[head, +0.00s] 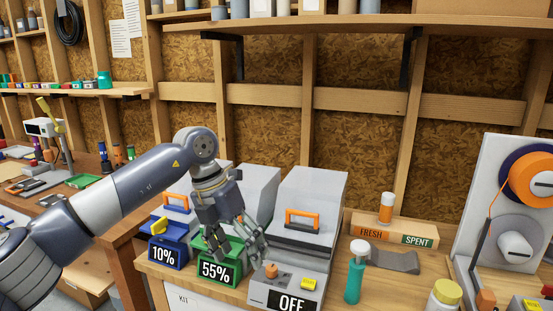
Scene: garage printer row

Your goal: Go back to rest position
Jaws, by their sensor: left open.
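My left arm comes in from the left over the workbench. My left gripper (252,244) is open, with its fingers pointing down and right. It is in front of the grey boxes and partly covers the green bin marked 55% (217,268). I cannot tell whether the fingertips touch the green bin or the grey control box marked OFF (290,287) beside them. My right gripper is not in view.
A blue bin marked 10% (166,252) is left of the green one. A grey box with an orange handle (306,205) stands behind. A teal bottle (354,277), the FRESH/SPENT block (392,230) and a spool holder (497,190) are right. A shelf (330,24) hangs above.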

